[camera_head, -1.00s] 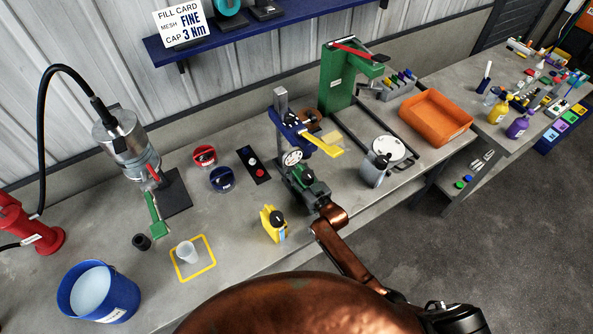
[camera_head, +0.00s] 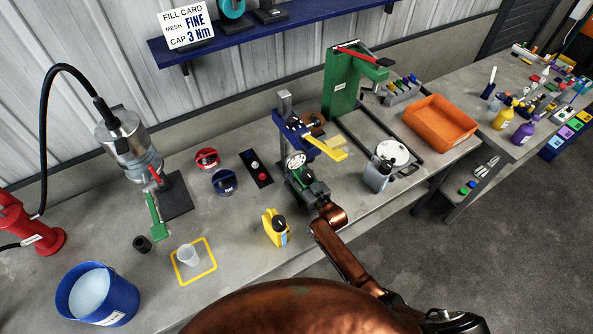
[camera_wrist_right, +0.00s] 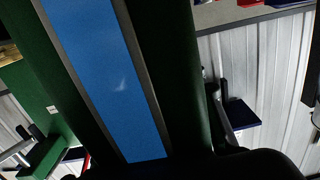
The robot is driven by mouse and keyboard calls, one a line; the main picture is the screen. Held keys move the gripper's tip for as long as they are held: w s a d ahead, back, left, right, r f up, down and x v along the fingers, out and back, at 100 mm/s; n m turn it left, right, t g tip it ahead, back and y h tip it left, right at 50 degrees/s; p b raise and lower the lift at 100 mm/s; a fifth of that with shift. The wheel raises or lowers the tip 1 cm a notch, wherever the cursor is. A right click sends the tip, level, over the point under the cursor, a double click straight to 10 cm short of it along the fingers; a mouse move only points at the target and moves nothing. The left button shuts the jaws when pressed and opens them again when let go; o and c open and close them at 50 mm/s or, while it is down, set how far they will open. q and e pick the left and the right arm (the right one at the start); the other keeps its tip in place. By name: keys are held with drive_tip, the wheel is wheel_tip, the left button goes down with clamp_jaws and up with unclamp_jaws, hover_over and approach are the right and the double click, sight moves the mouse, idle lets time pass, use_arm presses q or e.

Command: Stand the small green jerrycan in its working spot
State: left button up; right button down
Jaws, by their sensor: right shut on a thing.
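The small green jerrycan (camera_head: 308,173) has a dark cap and stands out only partly beside my right gripper (camera_head: 318,197). My right gripper is shut on it, at the front foot of the blue-headed stand (camera_head: 291,130) with a round gauge and yellow lever. In the right wrist view the jerrycan's dark green side (camera_wrist_right: 165,60) and blue label (camera_wrist_right: 100,70) fill much of the picture close up. Its base is hidden, so I cannot tell whether it touches the bench. My left gripper is out of view.
A yellow jerrycan (camera_head: 275,228) stands left of my right gripper, and a grey jerrycan (camera_head: 377,176) to its right. A clear cup (camera_head: 187,254) stands in a yellow square outline (camera_head: 209,247). An orange tray (camera_head: 440,122) and green press (camera_head: 340,85) are behind right.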

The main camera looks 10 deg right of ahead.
sight(304, 182)
drive_tip(key=shift+w+r, duration=0.1)
drive_tip(key=c, duration=1.1)
unclamp_jaws()
drive_tip(key=shift+c, duration=0.2)
drive_tip(key=shift+s+d+f, duration=0.15)
drive_tip(key=shift+s+f, duration=0.05)
drive_tip(key=shift+s, duration=0.3)
drive_tip(key=v, duration=1.1)
